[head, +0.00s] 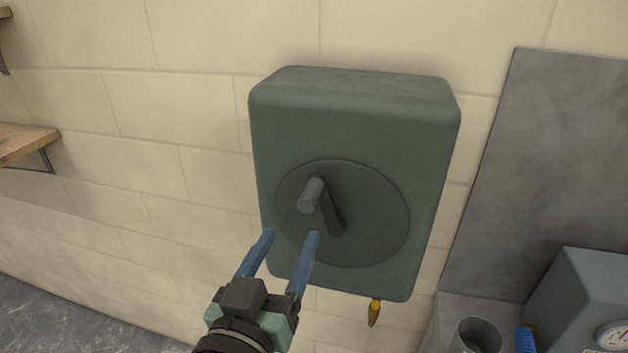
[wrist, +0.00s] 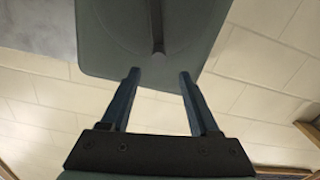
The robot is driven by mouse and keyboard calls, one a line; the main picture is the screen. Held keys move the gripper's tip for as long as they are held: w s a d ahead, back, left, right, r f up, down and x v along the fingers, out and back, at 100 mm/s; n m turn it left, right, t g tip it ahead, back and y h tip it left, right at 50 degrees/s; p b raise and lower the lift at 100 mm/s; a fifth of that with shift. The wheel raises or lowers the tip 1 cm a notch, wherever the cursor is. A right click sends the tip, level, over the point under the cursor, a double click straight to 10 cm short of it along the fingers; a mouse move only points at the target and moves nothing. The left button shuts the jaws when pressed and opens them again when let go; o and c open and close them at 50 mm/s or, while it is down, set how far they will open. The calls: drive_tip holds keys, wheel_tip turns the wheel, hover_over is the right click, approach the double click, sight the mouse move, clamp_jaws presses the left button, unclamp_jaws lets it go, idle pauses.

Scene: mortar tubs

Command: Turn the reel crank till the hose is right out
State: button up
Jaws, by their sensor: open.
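The hose reel (head: 365,120) is a green-grey box on the block wall, with a round disc on its front. The crank (head: 328,208) is a dark arm on the disc, tilted up and left from its hub, with a grey knob (head: 312,194) sticking out. A yellow-brown hose end (head: 374,313) hangs just below the box. My gripper (head: 292,234) is open, its blue fingers below and left of the knob, apart from it. In the wrist view the open fingers (wrist: 160,75) point toward the reel (wrist: 110,50), and the crank (wrist: 157,28) shows above the gap between them.
A grey panel (head: 550,150) stands to the right of the reel. Below it are a grey cup (head: 476,335), a blue item (head: 525,340) and a grey box with a gauge (head: 612,335). Wooden shelves (head: 25,143) are at the left. The wall left of the reel is clear.

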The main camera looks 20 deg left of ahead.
sight(313, 191)
drive_tip(key=w+p, duration=0.4)
drive_tip(key=w, duration=0.7)
drive_tip(key=shift+w+d+r+p, duration=0.1)
drive_tip(key=shift+w+r+p, duration=0.05)
drive_tip(key=shift+w+p, duration=0.2)
drive_tip(key=shift+w, duration=0.5)
drive_tip(key=shift+c, duration=0.4)
clamp_jaws()
